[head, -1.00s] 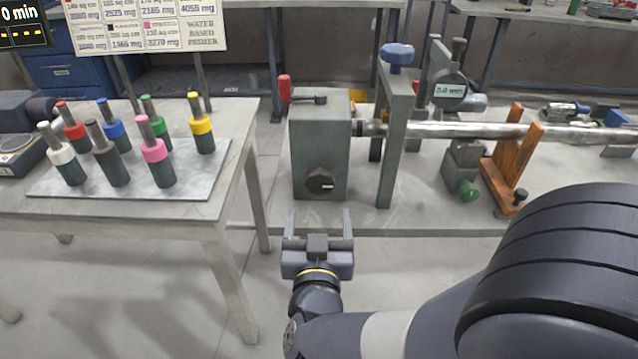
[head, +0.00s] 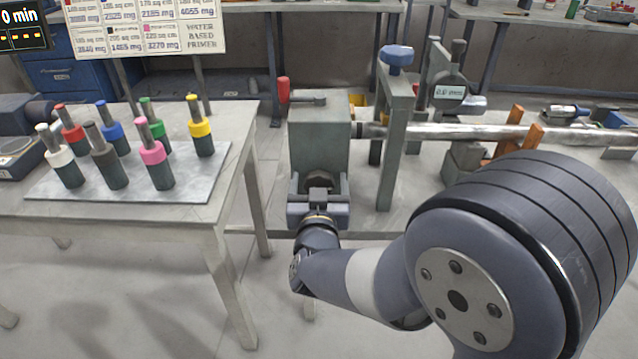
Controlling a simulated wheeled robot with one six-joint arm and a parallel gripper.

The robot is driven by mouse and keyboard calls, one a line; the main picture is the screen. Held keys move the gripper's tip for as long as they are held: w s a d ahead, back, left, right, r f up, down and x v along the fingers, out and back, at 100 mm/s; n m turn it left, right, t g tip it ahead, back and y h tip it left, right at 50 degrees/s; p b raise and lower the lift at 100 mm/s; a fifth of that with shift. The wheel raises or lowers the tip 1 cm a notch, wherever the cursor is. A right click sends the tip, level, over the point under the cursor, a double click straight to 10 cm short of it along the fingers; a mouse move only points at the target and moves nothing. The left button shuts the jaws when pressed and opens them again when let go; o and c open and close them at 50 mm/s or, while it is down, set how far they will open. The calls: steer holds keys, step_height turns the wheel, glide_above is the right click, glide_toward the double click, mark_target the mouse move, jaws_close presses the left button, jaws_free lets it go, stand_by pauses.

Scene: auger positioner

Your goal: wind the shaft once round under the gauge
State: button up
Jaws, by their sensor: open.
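The shaft (head: 470,132) is a long shiny metal rod lying level, its left end held at a grey-green box-shaped headstock (head: 318,135). The gauge (head: 449,92), a round dial with a small display, stands just behind and above the shaft. A dark round knob (head: 322,180) on the headstock's front face is mostly hidden by my gripper. My gripper (head: 319,178) is open, with its fingers at either side of the knob; I cannot tell whether they touch it. A crank with a red handle (head: 283,89) sits on top of the headstock.
A grey frame with a blue knob (head: 397,55) stands right of the headstock. A wooden V-rest (head: 515,135) is partly hidden behind my arm. The left table (head: 120,214) holds a plate (head: 205,180) with several colour-topped cylinders. Floor between is clear.

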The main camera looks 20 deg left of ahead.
steer(key=shift+c, duration=0.5)
steer(key=c, duration=0.9)
steer(key=shift+f+m+b, duration=0.1)
steer(key=shift+m+b, duration=0.3)
steer(key=shift+b, duration=0.05)
steer(key=shift+f+m+b, duration=0.1)
steer(key=shift+m+b, duration=0.8)
steer(key=shift+b, duration=0.15)
steer(key=m+b, duration=0.3)
steer(key=shift+m, duration=0.3)
steer(key=m+b, duration=0.3)
steer(key=shift+m+b, duration=0.95)
steer(key=shift+m, duration=0.55)
steer(key=shift+r, duration=0.2)
